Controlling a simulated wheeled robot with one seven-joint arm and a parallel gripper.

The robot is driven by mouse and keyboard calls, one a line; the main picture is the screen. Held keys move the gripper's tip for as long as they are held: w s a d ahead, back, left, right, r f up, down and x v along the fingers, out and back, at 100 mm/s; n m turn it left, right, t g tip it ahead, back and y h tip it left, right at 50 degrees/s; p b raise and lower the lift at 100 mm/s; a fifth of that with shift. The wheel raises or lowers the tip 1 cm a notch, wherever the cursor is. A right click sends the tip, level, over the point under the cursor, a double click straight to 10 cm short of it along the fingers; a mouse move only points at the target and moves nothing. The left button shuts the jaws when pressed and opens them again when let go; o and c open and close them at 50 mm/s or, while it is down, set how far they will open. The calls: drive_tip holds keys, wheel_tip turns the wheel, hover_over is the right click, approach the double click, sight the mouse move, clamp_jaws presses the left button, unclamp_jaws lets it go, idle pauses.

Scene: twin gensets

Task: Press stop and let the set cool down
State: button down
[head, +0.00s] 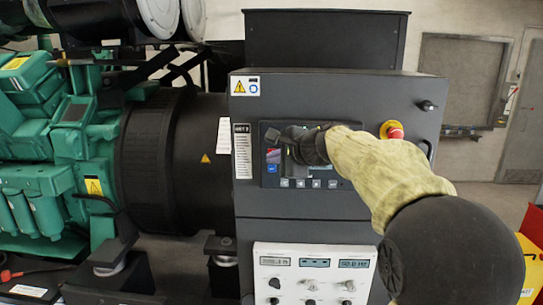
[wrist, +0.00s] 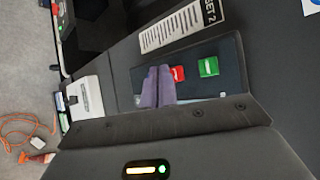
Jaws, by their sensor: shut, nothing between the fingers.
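The dark control panel (head: 263,178) marked SET 2 is on the grey cabinet of the genset. A red button (wrist: 178,73) and a green button (wrist: 208,67) show side by side on it in the wrist view. My gripper (head: 287,143) is shut and empty in front of the panel's left part. In the wrist view its fingertips (wrist: 157,72) are right beside the red button; I cannot tell whether they touch the panel. My gripper and arm hide much of the panel's screen in the head view.
A red emergency stop on a yellow base (head: 394,131) sits right of the panel, close to my arm. A black knob (head: 428,105) is further right. A white meter box (head: 313,283) stands below. The green engine (head: 45,165) fills the left. An orange cable (wrist: 18,118) lies on the floor.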

drive_tip(key=s+b, duration=0.2)
drive_tip(key=s, duration=0.4)
idle(0.6)
drive_tip(key=shift+f, duration=0.1)
idle(0.4)
drive_tip(key=s+d+f+n+g+h+b, duration=0.1)
drive_tip(key=d+f, duration=0.1)
drive_tip(key=f, duration=0.4)
drive_tip(key=s+d+f+n+g+h, duration=0.1)
drive_tip(key=s+d+f+h, duration=0.15)
drive_tip(key=f, duration=0.35)
drive_tip(key=s+d+f+n+g+h+b, duration=0.1)
drive_tip(key=s+d+f+n, duration=0.3)
drive_tip(key=f, duration=0.5)
drive_tip(key=s+d+f+n+g+h+b, duration=0.1)
drive_tip(key=s+d+f+n, duration=0.3)
drive_tip(key=s+f, duration=0.4)
drive_tip(key=s+d+f+n+g+h+b, duration=0.1)
drive_tip(key=s+d+f+n+g+h, duration=0.1)
drive_tip(key=s+f, duration=0.6)
drive_tip(key=shift+s+d+f+n+g+b, duration=0.3)
drive_tip(key=shift+d+f+n+g, duration=0.55)
drive_tip(key=shift+d+n, duration=0.2)
drive_tip(key=shift+h, duration=0.25)
idle(1.3)
